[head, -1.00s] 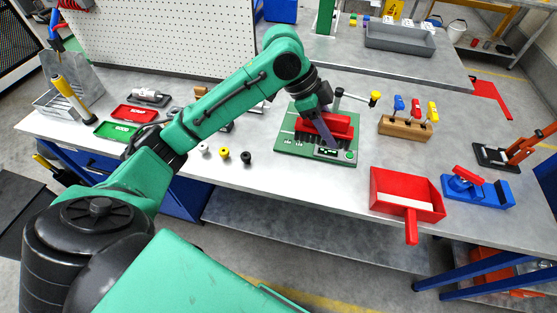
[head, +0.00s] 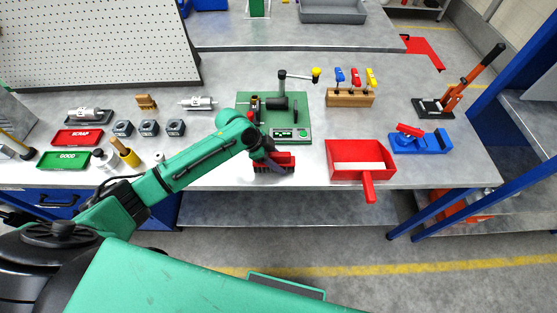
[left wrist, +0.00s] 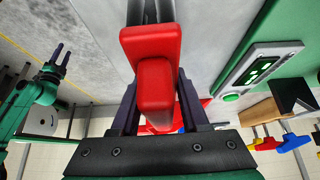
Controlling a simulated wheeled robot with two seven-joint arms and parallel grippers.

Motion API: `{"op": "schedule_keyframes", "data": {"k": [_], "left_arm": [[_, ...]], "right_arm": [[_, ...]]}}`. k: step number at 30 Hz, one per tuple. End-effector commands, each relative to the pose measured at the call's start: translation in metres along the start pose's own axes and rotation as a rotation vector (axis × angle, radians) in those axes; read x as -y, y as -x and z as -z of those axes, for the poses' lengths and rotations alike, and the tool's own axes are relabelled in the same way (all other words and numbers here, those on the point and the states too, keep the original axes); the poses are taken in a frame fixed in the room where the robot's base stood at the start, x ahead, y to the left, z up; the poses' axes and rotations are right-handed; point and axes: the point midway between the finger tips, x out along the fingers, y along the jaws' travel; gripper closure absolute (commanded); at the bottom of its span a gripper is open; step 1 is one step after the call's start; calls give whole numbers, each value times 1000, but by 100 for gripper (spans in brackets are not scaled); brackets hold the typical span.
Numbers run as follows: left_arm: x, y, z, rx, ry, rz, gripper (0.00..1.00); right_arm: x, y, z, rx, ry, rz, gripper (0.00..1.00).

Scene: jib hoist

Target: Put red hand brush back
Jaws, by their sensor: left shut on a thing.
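The red hand brush (head: 283,158) with dark bristles is in my left gripper (head: 270,156), in front of the green hoist base (head: 305,113), near the table's front edge. In the left wrist view its red body (left wrist: 152,75) sits between the two dark fingers, which are shut on it. I cannot tell whether the bristles touch the table. The red dustpan (head: 346,174) lies to the right of the brush, its handle past the front edge. My right gripper (left wrist: 61,56) shows small at the left of the left wrist view, its fingers apart and empty.
A blue-and-red tool (head: 430,143) and a wooden rack (head: 350,98) of colour-handled tools are to the right. The red SCRAP tray (head: 78,137) and green GOOD tray (head: 64,159) lie at left. Between brush and dustpan is a narrow bare strip of table.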

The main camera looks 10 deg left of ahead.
Motion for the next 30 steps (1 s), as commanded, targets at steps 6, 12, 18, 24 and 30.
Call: {"op": "schedule_keyframes", "data": {"k": [6, 12, 18, 24, 30], "left_arm": [[0, -3, -2, 0, 0, 1, 100], [0, -2, -1, 0, 0, 0, 25], [0, -1, -1, 0, 0, 0, 25], [1, 18, 0, 0, -1, 3, 25], [1, 65, -2, 3, -3, 4, 25]], "right_arm": [[0, -3, 0, 0, 1, 1, 50], [-1, -2, -1, 1, 2, -1, 50], [-3, -1, -1, 2, 3, -4, 50], [-4, -3, -2, 2, 3, -6, 50], [-5, -11, -3, 3, 3, -7, 50]]}}
